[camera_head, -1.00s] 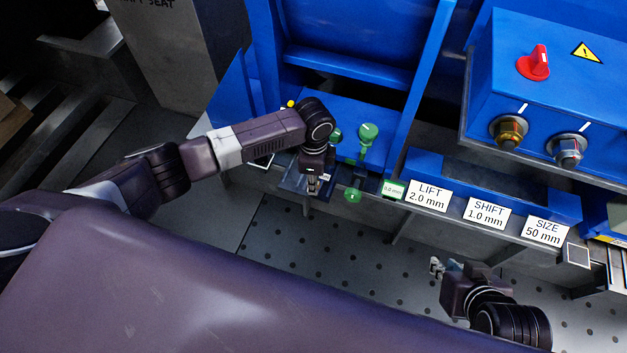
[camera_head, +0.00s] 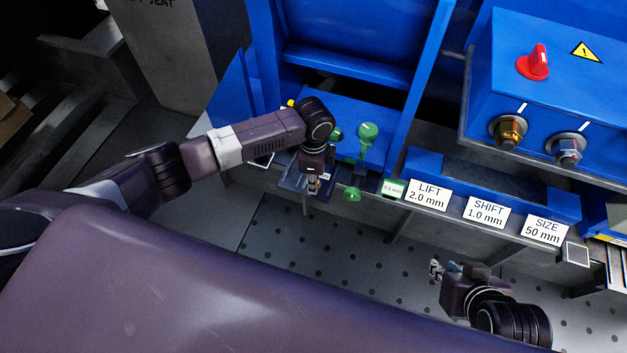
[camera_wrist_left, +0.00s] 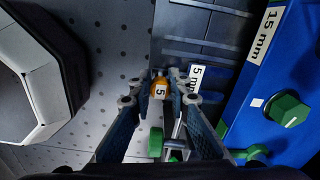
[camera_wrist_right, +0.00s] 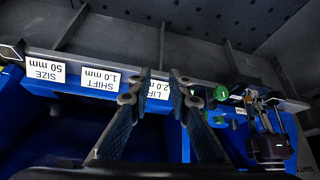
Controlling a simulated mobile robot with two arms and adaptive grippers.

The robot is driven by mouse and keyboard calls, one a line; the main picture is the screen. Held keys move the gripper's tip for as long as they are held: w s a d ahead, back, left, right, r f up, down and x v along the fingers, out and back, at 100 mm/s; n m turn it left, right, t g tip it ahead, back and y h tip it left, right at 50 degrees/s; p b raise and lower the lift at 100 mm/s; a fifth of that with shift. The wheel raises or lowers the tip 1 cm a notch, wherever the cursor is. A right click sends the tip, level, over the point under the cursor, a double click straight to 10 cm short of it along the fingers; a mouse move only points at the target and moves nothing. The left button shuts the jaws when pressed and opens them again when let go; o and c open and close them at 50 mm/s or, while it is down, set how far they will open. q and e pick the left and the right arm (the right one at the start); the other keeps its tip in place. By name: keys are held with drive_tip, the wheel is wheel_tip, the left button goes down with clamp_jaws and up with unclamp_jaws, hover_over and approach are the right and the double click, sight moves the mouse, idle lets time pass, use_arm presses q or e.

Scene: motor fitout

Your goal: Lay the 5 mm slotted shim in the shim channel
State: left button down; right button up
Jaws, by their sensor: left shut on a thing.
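My left gripper (camera_head: 313,188) is over the dark slotted rack (camera_head: 292,184) at the front left of the blue machine. In the left wrist view, its fingers (camera_wrist_left: 164,76) are shut on the orange tab of the 5 mm shim (camera_wrist_left: 159,91), marked "5". A "5 mm" label (camera_wrist_left: 196,77) is just right of the fingers. The rest of the shim is hidden, so I cannot tell whether it is clear of the rack. I cannot pick out the shim channel for certain. My right gripper (camera_head: 437,268) is open and empty, low at the right.
Green knobs (camera_head: 367,132) stand on the blue machine right of my left gripper. A ledge carries labels: LIFT 2.0 mm (camera_head: 429,194), SHIFT 1.0 mm (camera_head: 486,211) and SIZE 50 mm (camera_head: 544,231). A blue control box (camera_head: 560,85) with a red switch is at upper right. The perforated floor is clear.

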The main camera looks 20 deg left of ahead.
use_arm(q)
drive_tip(key=shift+p, duration=0.35)
use_arm(e)
drive_tip(key=shift+g, duration=0.9)
drive_tip(key=shift+s+d+f, duration=0.2)
drive_tip(key=shift+s, duration=0.45)
drive_tip(key=shift+s+d+f, duration=0.2)
drive_tip(key=shift+s+f, duration=0.05)
drive_tip(key=shift+s, duration=0.45)
drive_tip(key=shift+s+d+f, duration=0.2)
drive_tip(key=shift+s, duration=0.45)
drive_tip(key=shift+s, duration=0.1)
drive_tip(key=shift+s+d, duration=0.1)
drive_tip(key=shift+s+r, duration=0.1)
use_arm(q)
drive_tip(key=shift+p, duration=0.4)
use_arm(e)
drive_tip(key=shift+s+d+g+h, duration=0.2)
drive_tip(key=shift+s+g+h, duration=0.1)
drive_tip(key=shift+s+g, duration=0.4)
use_arm(q)
drive_tip(key=shift+f, duration=0.4)
drive_tip(key=c, duration=1.7)
unclamp_jaws()
drive_tip(key=shift+c, duration=0.2)
use_arm(e)
drive_tip(key=shift+w, duration=0.1)
